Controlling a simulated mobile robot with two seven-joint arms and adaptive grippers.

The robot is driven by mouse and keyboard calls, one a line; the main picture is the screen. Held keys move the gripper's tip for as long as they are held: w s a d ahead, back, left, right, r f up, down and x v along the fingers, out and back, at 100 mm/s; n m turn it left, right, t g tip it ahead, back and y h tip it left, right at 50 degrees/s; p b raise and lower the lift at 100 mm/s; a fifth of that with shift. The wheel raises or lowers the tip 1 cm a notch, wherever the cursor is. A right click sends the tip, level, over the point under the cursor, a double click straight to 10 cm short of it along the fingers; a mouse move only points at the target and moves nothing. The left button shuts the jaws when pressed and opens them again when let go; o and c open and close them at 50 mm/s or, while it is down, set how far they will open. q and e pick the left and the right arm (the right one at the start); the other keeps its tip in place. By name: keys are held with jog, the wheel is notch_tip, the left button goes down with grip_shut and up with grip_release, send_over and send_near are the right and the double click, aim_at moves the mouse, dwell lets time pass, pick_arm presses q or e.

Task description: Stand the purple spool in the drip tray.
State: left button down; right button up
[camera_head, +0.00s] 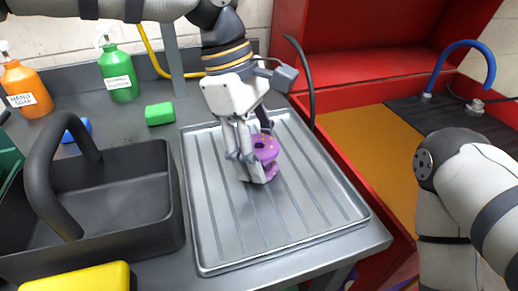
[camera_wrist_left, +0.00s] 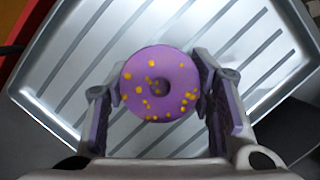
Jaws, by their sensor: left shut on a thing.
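The purple spool (camera_head: 266,150) has yellow dots on its round end and a hole in the middle. It is over the ribbed grey drip tray (camera_head: 215,225), within the tray's outline in the head view. My left gripper (camera_head: 257,160) is shut on the spool from above. In the left wrist view the spool (camera_wrist_left: 160,84) sits upright between the two fingers, its end face toward the camera, with the tray (camera_wrist_left: 75,65) behind it. Whether its base touches the tray I cannot tell. My right gripper is out of view; only my right arm shows at the right.
A black caddy with a handle (camera_head: 110,185) stands left of the tray, with a yellow block (camera_head: 80,278) in front. A green block (camera_head: 159,113), a green bottle (camera_head: 119,72) and an orange soap bottle (camera_head: 27,90) stand behind. A black hose (camera_head: 303,75) rises at the tray's back right.

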pick_arm(q)
jog(key=c, duration=0.7)
grip_release()
jog(key=shift+f, duration=0.1)
jog(key=shift+c, duration=0.2)
jog(key=v, duration=1.2)
jog(key=shift+s, duration=0.1)
